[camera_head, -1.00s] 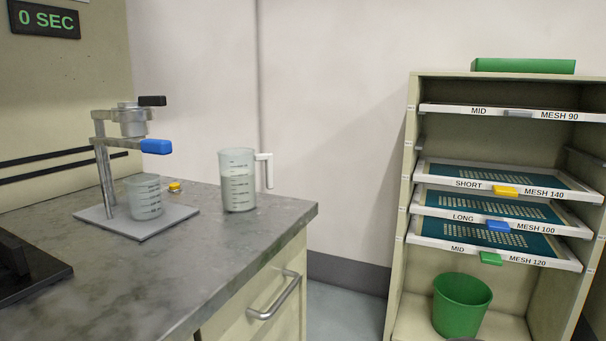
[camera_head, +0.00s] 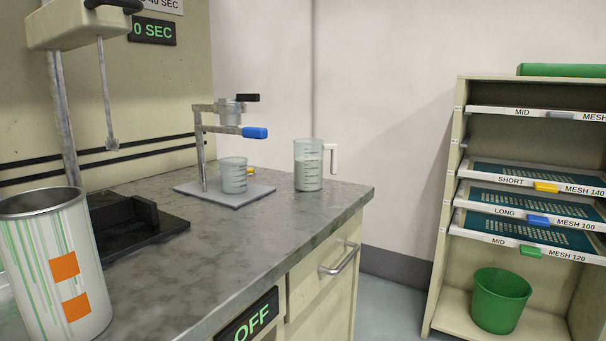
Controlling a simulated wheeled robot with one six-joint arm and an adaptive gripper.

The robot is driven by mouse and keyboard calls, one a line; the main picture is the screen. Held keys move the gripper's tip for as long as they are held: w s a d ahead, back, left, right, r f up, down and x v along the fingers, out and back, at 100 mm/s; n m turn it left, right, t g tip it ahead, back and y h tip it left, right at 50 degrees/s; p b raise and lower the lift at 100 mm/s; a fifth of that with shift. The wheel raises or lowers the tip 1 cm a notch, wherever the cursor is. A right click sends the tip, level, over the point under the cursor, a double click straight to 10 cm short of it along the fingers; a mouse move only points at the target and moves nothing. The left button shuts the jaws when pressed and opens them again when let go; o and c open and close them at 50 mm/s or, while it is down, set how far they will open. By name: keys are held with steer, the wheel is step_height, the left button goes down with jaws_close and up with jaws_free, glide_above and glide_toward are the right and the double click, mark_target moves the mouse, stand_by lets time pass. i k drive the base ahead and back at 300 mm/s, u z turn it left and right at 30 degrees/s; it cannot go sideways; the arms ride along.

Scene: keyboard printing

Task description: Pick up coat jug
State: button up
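A clear graduated jug with a white handle (camera_head: 308,166) stands upright on the grey counter, near its far right corner. Its handle points right. A smaller clear graduated beaker (camera_head: 233,177) stands on the metal plate of a stand to its left. Neither carries a readable name, so I cannot tell for certain which is the coat jug. My gripper is not in view.
The grey counter (camera_head: 230,245) has a stand with a blue lever (camera_head: 255,132), a black base (camera_head: 130,225) and a striped can (camera_head: 60,265) at the near left. A rack of mesh screens (camera_head: 520,180) stands right, with a green bin (camera_head: 500,300). Floor shows between.

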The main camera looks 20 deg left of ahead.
mark_target(308, 153)
steer(key=z, duration=0.15)
steer(key=k, duration=0.2)
steer(key=u, duration=0.85)
